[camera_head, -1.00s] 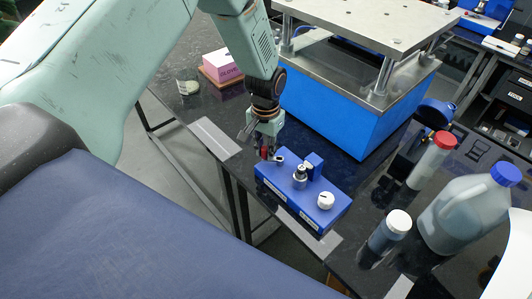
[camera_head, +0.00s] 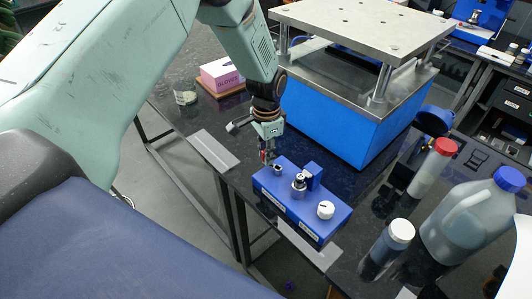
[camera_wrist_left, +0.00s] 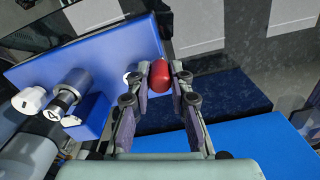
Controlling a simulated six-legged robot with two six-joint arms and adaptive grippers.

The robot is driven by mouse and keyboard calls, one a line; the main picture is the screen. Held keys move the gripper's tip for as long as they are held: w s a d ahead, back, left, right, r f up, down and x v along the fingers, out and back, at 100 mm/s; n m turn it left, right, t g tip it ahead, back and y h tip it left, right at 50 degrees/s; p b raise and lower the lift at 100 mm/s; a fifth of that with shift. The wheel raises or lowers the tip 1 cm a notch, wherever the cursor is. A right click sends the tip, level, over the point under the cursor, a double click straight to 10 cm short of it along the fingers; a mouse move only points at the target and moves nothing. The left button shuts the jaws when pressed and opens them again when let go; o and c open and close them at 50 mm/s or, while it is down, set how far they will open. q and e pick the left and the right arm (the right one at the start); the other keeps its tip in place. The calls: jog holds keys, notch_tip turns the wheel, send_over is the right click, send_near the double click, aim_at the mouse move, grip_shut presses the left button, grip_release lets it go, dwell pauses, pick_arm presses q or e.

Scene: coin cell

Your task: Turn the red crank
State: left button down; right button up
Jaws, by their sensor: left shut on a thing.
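The red crank knob (camera_wrist_left: 160,75) sits between the two fingers of my left gripper (camera_wrist_left: 158,78) in the left wrist view. The fingers are shut on it from both sides. In the head view my left gripper (camera_head: 267,155) reaches down to the left end of the blue control box (camera_head: 285,201), where the fingers mostly hide the red knob. The box's top also carries a dark cylindrical knob (camera_head: 299,187), a white knob (camera_head: 326,209) and a small raised blue block (camera_head: 313,175). My right gripper is not in view.
A blue press with a metal plate (camera_head: 365,30) stands behind the box. A red-capped bottle (camera_head: 433,166), a white-capped bottle (camera_head: 391,242) and a large blue-capped jug (camera_head: 472,218) stand to the right. A pink box (camera_head: 221,75) lies at the back left.

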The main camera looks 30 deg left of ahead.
pick_arm(q)
jog(key=shift+w+r, duration=0.15)
jog(key=c, duration=1.2)
grip_release()
notch_tip(320, 180, up, 12)
jog(key=shift+s, duration=0.25)
